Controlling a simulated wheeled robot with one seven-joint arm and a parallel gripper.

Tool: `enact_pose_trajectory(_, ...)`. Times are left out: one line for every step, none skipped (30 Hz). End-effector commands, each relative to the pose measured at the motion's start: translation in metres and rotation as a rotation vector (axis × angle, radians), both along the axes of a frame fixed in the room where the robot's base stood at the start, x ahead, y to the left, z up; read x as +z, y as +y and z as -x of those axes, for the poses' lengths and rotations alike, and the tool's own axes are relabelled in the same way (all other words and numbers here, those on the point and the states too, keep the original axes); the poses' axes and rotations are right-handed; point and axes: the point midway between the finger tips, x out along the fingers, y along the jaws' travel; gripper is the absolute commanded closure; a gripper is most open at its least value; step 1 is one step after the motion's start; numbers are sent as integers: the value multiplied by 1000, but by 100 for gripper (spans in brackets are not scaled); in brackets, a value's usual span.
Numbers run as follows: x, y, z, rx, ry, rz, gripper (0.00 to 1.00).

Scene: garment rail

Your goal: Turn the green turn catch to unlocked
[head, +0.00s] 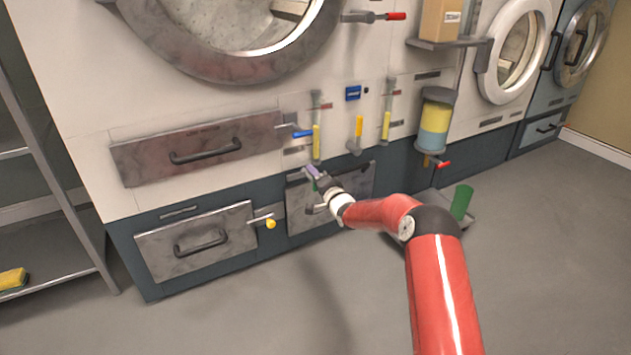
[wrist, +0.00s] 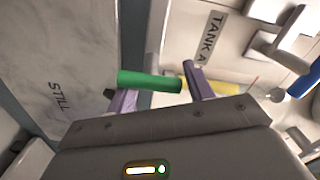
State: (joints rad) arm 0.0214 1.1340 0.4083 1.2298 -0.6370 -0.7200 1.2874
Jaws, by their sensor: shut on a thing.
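The green turn catch (wrist: 150,81) shows in the wrist view as a short green bar with a dark end, beside the grey panel marked STILL (wrist: 55,70). My gripper (wrist: 160,90) has its two purple fingers on either side of the bar and is shut on it. In the head view my gripper (head: 314,174) is at the top edge of the grey lower-middle panel (head: 358,183), and hides most of the catch there. The bar lies nearly level across the wrist view. I cannot tell its locked or unlocked marking.
A blue-handled catch (head: 302,134) sits just above and left of my gripper; a yellow-knobbed one (head: 270,224) is below left. Gauge tubes (head: 316,140) rise above. A yellow-and-blue tank (head: 434,122) and a green cylinder (head: 461,201) stand right.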

Motion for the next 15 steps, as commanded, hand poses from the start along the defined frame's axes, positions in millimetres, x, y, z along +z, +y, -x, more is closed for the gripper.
enact_pose_trajectory(-18,7,6,12,37,-2,90)
enact_pose_trajectory(-18,7,6,12,40,-3,90)
enact_pose_trajectory(-19,7,6,13,41,-5,90)
enact_pose_trajectory(-19,7,6,13,42,-6,90)
enact_pose_trajectory(-19,8,6,14,42,-6,90)
enact_pose_trajectory(-19,8,6,15,43,-6,90)
enact_pose_trajectory(-19,8,7,15,43,-6,90)
enact_pose_trajectory(-19,8,7,16,43,-6,90)
enact_pose_trajectory(-19,9,7,16,42,-5,90)
enact_pose_trajectory(-19,9,7,17,43,-5,90)
enact_pose_trajectory(-19,9,7,17,42,-4,90)
enact_pose_trajectory(-19,9,7,18,43,-4,90)
enact_pose_trajectory(-19,10,7,18,43,-4,90)
enact_pose_trajectory(-19,10,7,18,42,-3,90)
enact_pose_trajectory(-19,10,7,18,41,-3,90)
